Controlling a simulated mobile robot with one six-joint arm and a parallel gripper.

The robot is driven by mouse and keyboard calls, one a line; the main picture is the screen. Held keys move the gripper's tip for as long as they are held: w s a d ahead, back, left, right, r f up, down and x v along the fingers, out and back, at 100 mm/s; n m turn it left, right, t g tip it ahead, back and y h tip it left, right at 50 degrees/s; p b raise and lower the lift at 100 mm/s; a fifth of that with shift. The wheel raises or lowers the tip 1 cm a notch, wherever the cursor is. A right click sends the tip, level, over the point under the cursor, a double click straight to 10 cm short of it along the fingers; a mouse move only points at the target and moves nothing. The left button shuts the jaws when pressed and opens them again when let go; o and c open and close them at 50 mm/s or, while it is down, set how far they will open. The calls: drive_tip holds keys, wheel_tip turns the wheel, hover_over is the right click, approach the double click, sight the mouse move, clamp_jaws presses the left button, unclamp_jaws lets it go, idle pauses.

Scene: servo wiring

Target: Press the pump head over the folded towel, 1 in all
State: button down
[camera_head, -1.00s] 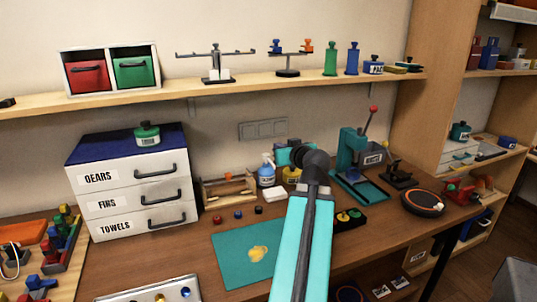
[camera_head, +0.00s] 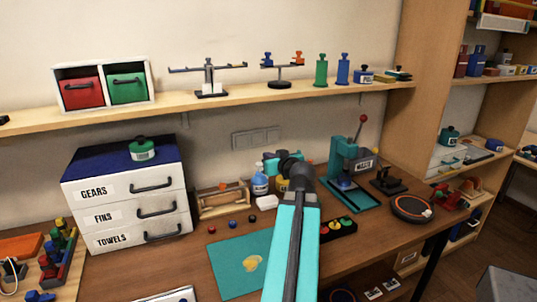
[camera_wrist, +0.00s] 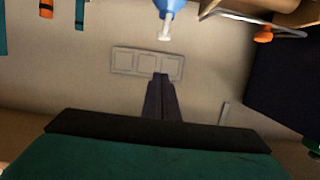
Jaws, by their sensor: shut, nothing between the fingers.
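The pump bottle (camera_head: 260,186) is blue with a pale label and stands at the back of the desk. Its top is partly hidden by my wrist in the head view. The wrist view looks upside down. In it the blue bottle's white pump head (camera_wrist: 164,28) points down near the top edge. A small white pad, seemingly the folded towel (camera_head: 267,202), lies just in front of the bottle. My gripper (camera_wrist: 161,78) is shut and empty, apart from the pump head in the wrist view. Its fingertips are not clear in the head view.
A wooden rack (camera_head: 222,202) stands left of the bottle, and a yellow container (camera_head: 283,186) is close on its right. A teal press (camera_head: 345,175) stands farther right. A wall socket plate (camera_head: 256,138) is behind. The shelf (camera_head: 200,105) runs above.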

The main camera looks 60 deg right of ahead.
drive_tip(key=p, duration=0.2)
hover_over(260, 166)
drive_tip(key=s, duration=0.2)
drive_tip(key=shift+w+a+f, duration=0.25)
drive_tip(key=shift+a+f, duration=0.2)
drive_tip(key=shift+f, duration=0.35)
drive_tip(key=shift+w+f, duration=0.1)
drive_tip(key=shift+f, duration=2)
drive_tip(key=shift+f, duration=0.15)
drive_tip(key=f+b, duration=0.1)
drive_tip(key=b, duration=0.2)
drive_tip(key=shift+f, duration=0.35)
drive_tip(key=shift+b, duration=0.35)
drive_tip(key=shift+a+f, duration=0.1)
drive_tip(key=shift+f, duration=0.05)
